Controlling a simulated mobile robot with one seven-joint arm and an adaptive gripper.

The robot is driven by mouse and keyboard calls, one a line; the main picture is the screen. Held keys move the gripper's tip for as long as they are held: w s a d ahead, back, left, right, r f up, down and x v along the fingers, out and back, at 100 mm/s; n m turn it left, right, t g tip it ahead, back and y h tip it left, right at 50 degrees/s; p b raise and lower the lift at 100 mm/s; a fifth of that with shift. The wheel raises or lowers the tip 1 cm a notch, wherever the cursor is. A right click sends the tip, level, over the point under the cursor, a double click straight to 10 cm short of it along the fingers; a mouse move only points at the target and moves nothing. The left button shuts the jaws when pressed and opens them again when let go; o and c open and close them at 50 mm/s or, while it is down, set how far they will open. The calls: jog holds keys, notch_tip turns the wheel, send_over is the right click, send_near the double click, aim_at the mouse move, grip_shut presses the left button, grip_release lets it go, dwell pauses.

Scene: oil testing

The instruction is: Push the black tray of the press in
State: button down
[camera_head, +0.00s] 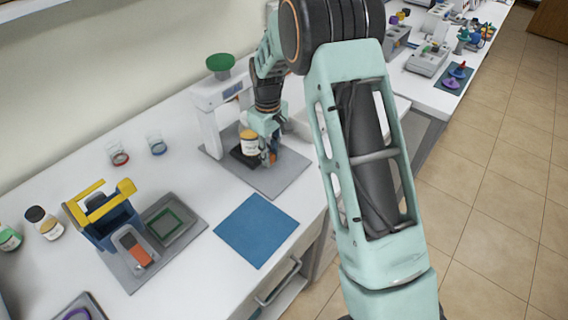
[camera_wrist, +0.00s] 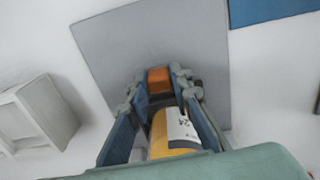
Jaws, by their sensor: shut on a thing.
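The press (camera_head: 208,100) is white with a green knob on top and stands on a grey mat. Its black tray (camera_head: 240,157) sits low at the front of the press, with a jar (camera_head: 249,142) with a white label and yellow bands upright on it. My gripper (camera_head: 268,154) is at the tray's right side, pointing down, shut on an orange handle (camera_wrist: 158,79). In the wrist view the handle lies between my fingertips (camera_wrist: 160,84), and the jar (camera_wrist: 177,133) shows close by between the fingers. The tray's inner end is hidden.
A blue mat (camera_head: 256,230) lies on the free counter in front. A blue device with a yellow handle (camera_head: 100,205) stands at left, with two small glass beakers (camera_head: 118,153) behind it. A grey mat (camera_head: 285,165) under the press is bare at right.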

aim_at(259, 154)
jog(key=w+a, duration=0.3)
jog(key=shift+w+a, duration=0.25)
jog(key=shift+a, duration=0.05)
jog(key=c, duration=1.7)
grip_release()
jog(key=shift+r, duration=0.1)
notch_tip(259, 154, up, 12)
jog(key=shift+f, duration=0.1)
